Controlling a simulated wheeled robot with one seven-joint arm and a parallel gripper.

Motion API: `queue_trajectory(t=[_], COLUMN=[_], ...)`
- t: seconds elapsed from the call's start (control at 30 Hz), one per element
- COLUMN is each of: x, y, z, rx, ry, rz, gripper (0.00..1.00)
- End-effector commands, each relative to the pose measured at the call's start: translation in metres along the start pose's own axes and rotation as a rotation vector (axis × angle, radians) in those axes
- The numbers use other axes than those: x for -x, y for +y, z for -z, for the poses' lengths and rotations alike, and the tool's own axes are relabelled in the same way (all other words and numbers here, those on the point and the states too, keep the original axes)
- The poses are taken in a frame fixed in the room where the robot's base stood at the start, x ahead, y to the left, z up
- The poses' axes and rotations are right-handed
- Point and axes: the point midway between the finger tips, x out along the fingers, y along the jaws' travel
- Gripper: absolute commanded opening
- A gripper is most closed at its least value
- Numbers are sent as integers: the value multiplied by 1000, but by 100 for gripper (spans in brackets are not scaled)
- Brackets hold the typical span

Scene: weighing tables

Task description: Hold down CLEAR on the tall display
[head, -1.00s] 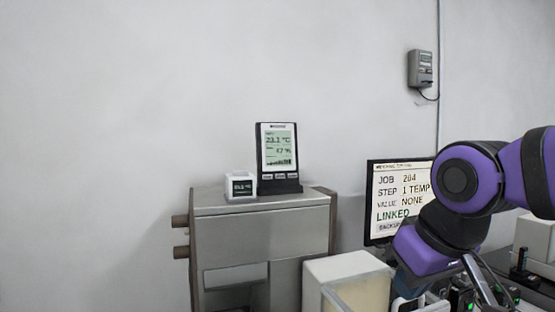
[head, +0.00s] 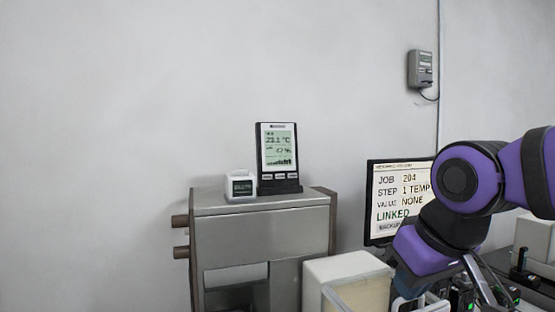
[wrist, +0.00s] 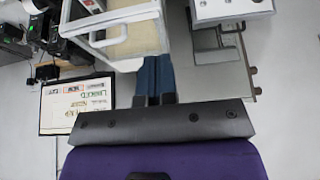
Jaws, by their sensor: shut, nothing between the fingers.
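The tall display (head: 278,150) is a dark-framed upright unit with a pale screen, standing on the grey cabinet (head: 215,211). Its screen reads about 23.1 °C, with small symbols and a bar graph below. A row of small buttons (head: 279,176) runs under the screen; their labels are too small to read. My gripper shows in the wrist view (wrist: 156,62) with its blue fingers shut and empty. In the head view it is low at the right, mostly hidden by my purple arm, well apart from the tall display.
A small white cube display (head: 240,186) stands just left of the tall one. A monitor (head: 388,195) reads JOB 204, STEP 1 TEMP, VALUE NONE, LINKED. A pale box (head: 335,268) stands between the cabinet and my arm. A grey wall device (head: 420,69) hangs at upper right.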

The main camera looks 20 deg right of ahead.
Motion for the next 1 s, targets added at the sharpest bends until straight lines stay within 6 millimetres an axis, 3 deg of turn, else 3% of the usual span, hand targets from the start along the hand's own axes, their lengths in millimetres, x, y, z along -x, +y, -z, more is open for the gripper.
queue_trajectory(t=[0.4, 0.57, 0.77, 1.0], x=[0, 0, 0, -4], y=[0, -6, -20, -34], z=[1, 15, 62, 132], rx=[-4, -60, -251, -528], ry=[0, -6, -25, -55], rz=[3, 48, 183, 357], gripper=[0, 0, 0, 0])
